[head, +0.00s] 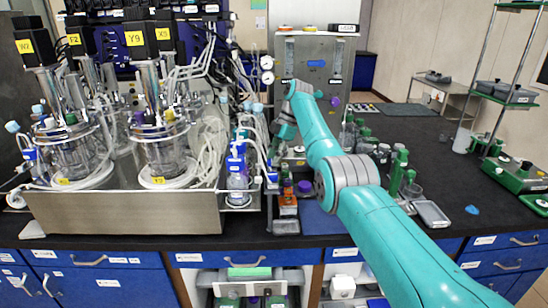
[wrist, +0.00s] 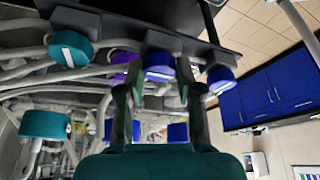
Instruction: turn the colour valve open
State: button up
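Valve knobs in different colours sit on tubes and a dark bar in the wrist view. A blue knob (wrist: 160,68) lies between the fingertips of my gripper (wrist: 158,80). A purple knob (wrist: 121,66) is just left of it, another blue knob (wrist: 220,79) is to the right, and teal knobs (wrist: 70,48) are further left. I cannot tell which one is the colour valve. The fingers stand apart on either side of the central blue knob; contact is not clear. In the head view, my gripper (head: 275,158) points down beside the steel control unit, and its fingertips are hard to make out.
A blue-capped bottle (head: 237,172) and an orange-labelled bottle (head: 288,205) stand close to the gripper. Shelves (head: 508,97) are at right.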

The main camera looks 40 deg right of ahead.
jog(key=shift+o, duration=1.3)
jog(key=shift+r, duration=0.15)
notch_tip(320, 180, up, 10)
jog(key=shift+s+f, duration=0.15)
jog(key=shift+f, duration=0.05)
